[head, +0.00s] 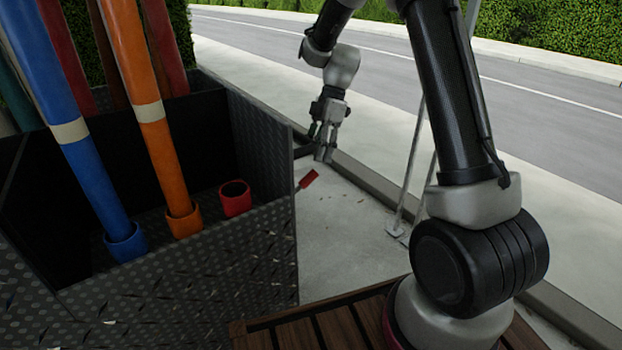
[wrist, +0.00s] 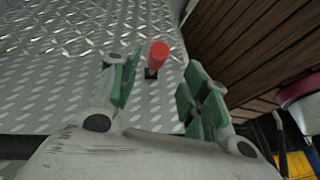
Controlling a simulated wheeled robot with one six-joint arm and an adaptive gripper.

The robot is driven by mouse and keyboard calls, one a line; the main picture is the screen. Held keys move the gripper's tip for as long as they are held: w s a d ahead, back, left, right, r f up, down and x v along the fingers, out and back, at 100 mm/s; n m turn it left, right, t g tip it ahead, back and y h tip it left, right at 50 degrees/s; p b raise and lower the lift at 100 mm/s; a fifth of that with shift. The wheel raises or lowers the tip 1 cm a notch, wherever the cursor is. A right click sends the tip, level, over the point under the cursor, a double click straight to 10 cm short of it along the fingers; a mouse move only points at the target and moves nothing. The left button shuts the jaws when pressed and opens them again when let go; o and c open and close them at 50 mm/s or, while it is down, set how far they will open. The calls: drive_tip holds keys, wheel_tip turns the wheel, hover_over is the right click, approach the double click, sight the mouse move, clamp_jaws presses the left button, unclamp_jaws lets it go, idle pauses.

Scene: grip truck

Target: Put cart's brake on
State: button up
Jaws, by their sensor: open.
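The cart (head: 235,262) is a dark diamond-plate bin at the left of the head view. A red brake lever (head: 308,179) sticks out from its right side, tilted up to the right. In the wrist view the red lever (wrist: 158,54) rises from a small black slot in the metal plate (wrist: 60,75). My gripper (head: 323,150) is open, beyond the lever and above the pavement in the head view. In the wrist view its green-padded fingers (wrist: 158,98) are spread, with the lever beyond their tips, roughly between them. The gripper appears apart from the lever.
Blue (head: 85,165) and orange (head: 145,105) tubes stand in matching sockets in the cart, with an empty red socket (head: 235,198) beside them. A wooden slatted deck (head: 330,322) is at the front. A thin metal stand (head: 408,180) is right of my gripper.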

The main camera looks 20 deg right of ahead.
sight(312, 170)
drive_tip(key=shift+w+a+f, duration=0.1)
drive_tip(key=shift+a+f, duration=0.05)
drive_tip(key=shift+f, duration=0.3)
drive_tip(key=x, duration=0.7)
drive_tip(key=shift+a+f, duration=0.1)
drive_tip(key=shift+f, duration=0.15)
clamp_jaws()
